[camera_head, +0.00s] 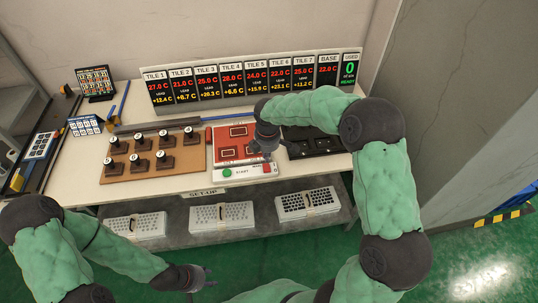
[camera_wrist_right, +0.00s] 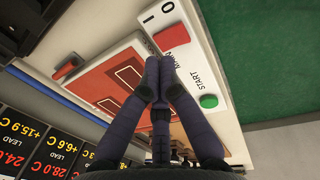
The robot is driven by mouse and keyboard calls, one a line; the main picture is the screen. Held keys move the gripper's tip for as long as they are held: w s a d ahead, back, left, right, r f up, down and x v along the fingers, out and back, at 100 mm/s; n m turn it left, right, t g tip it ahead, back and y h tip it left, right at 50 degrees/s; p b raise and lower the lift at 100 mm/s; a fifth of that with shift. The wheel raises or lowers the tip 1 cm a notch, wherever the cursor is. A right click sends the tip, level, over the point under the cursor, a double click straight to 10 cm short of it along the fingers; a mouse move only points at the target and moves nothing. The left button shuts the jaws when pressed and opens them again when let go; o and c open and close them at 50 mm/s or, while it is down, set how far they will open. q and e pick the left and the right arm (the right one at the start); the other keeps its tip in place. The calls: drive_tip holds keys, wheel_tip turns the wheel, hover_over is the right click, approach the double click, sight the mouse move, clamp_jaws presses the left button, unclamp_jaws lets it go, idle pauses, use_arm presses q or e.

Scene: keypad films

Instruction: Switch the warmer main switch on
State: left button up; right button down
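The warmer (camera_head: 222,155) is a red plate in a white housing on the table. Its main switch is a red rocker (camera_wrist_right: 172,37) between I and O marks in the right wrist view; which side is pressed I cannot tell. It also shows at the panel's right end in the head view (camera_head: 267,168). A green START button (camera_wrist_right: 209,101) sits on the same panel. My right gripper (camera_wrist_right: 158,65) is shut and empty above the warmer, its tips close to the switch; contact is not clear. My left gripper (camera_head: 210,277) is open and empty, low in front of the table.
A row of tile displays (camera_head: 245,78) stands along the back. A brown board (camera_head: 153,158) with several dark stamps lies left of the warmer, a black tray (camera_head: 318,142) right of it. Keypads (camera_head: 222,215) lie on the shelf below. The floor in front is clear.

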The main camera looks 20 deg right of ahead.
wheel_tip(320, 180, up, 10)
drive_tip(key=w+p, duration=0.1)
drive_tip(key=p, duration=0.1)
drive_tip(key=shift+w, duration=0.15)
drive_tip(key=shift+d+r, duration=0.1)
drive_tip(key=m+y, duration=0.2)
drive_tip(key=m, duration=0.2)
approach(266, 163)
drive_tip(key=shift+g, duration=0.4)
drive_tip(key=s+a+f, duration=0.1)
drive_tip(key=a+f, duration=0.1)
drive_tip(key=s+a+f, duration=0.1)
drive_tip(key=a, duration=0.2)
drive_tip(key=s+a+f, duration=0.1)
drive_tip(key=a+f, duration=0.1)
drive_tip(key=shift+s+a+f, duration=0.1)
drive_tip(key=shift+a+f, duration=0.1)
drive_tip(key=shift+f, duration=0.15)
drive_tip(key=s+a+f+m+y, duration=0.1)
drive_tip(key=s+a+f+m, duration=0.2)
drive_tip(key=s+f+m, duration=0.3)
drive_tip(key=s+a+f+m+y, duration=0.1)
drive_tip(key=s+a+f+m, duration=0.3)
drive_tip(key=s, duration=1.2)
wheel_tip(266, 163, down, 7)
drive_tip(key=m, duration=0.3)
drive_tip(key=shift+s+a+m, duration=0.2)
drive_tip(key=shift+a+m, duration=0.1)
drive_tip(key=shift+a, duration=0.05)
